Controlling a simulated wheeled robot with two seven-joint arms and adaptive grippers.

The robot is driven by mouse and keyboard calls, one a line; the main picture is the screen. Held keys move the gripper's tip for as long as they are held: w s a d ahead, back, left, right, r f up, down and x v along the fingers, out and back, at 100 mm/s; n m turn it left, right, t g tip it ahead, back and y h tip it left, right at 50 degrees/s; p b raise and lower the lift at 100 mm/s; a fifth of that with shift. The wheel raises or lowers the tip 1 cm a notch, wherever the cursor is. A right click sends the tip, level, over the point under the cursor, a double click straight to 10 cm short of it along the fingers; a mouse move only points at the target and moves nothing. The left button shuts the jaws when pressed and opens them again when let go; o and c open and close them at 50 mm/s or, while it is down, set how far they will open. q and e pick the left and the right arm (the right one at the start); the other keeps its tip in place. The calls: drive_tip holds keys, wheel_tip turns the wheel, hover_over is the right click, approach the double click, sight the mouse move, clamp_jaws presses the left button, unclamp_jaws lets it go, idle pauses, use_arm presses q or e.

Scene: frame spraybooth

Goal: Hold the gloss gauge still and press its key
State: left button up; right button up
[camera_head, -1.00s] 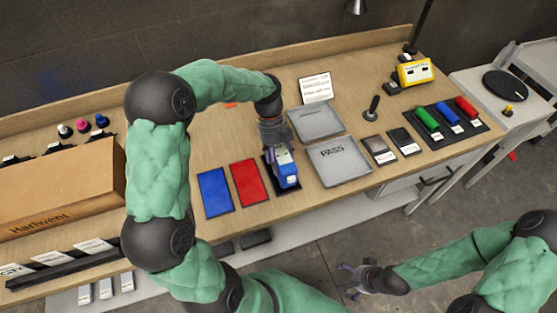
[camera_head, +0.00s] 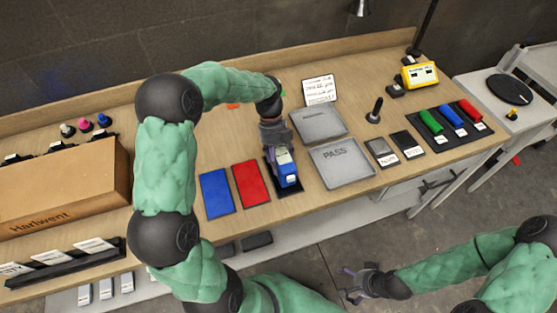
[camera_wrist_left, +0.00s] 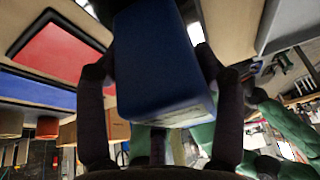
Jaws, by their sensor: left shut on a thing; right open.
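The gloss gauge (camera_head: 287,172) is a blue block with a light top. It stands on a dark mat (camera_head: 290,190) on the bench, right of the red panel. My left gripper (camera_head: 275,150) reaches it from behind and above and is shut on it. In the left wrist view the gauge (camera_wrist_left: 160,65) fills the middle, with a dark finger on each side. I cannot make out its key. My right gripper (camera_head: 355,284) is open and empty, low in front of the bench, well away from the gauge.
A blue panel (camera_head: 216,193) and a red panel (camera_head: 251,184) lie left of the gauge. A grey PASS tray (camera_head: 342,172) lies close on its right, with another grey tray (camera_head: 318,125) behind. A cardboard box (camera_head: 60,190) stands at left. Open floor surrounds my right gripper.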

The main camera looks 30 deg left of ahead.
idle(2.1)
drive_tip(key=shift+w, duration=0.1)
drive_tip(key=c, duration=0.8)
drive_tip(key=shift+m+t, duration=0.3)
drive_tip(key=shift+t, duration=0.3)
drive_tip(key=w+a+r, duration=0.2)
drive_tip(key=w+r, duration=0.1)
drive_tip(key=shift+w+a+r, duration=0.15)
drive_tip(key=shift+w+r, duration=0.05)
drive_tip(key=shift+r, duration=0.1)
clamp_jaws()
drive_tip(key=w+a+r+m+t, duration=0.1)
drive_tip(key=a+r, duration=0.3)
drive_tip(key=r, duration=0.2)
drive_tip(key=w+a+r+m+t+y, duration=0.1)
drive_tip(key=w+a+r+t, duration=0.1)
drive_tip(key=a+r, duration=0.3)
drive_tip(key=w+a+r+m+t+y, duration=0.1)
drive_tip(key=a+r, duration=0.4)
drive_tip(key=r, duration=0.2)
drive_tip(key=shift+w+a+r, duration=0.25)
drive_tip(key=shift+w+r, duration=0.1)
drive_tip(key=m+t+y, duration=0.2)
drive_tip(key=y, duration=0.1)
approach(291, 179)
drive_tip(key=f, duration=0.2)
drive_tip(key=shift+x, duration=2.95)
drive_tip(key=shift+w, duration=0.1)
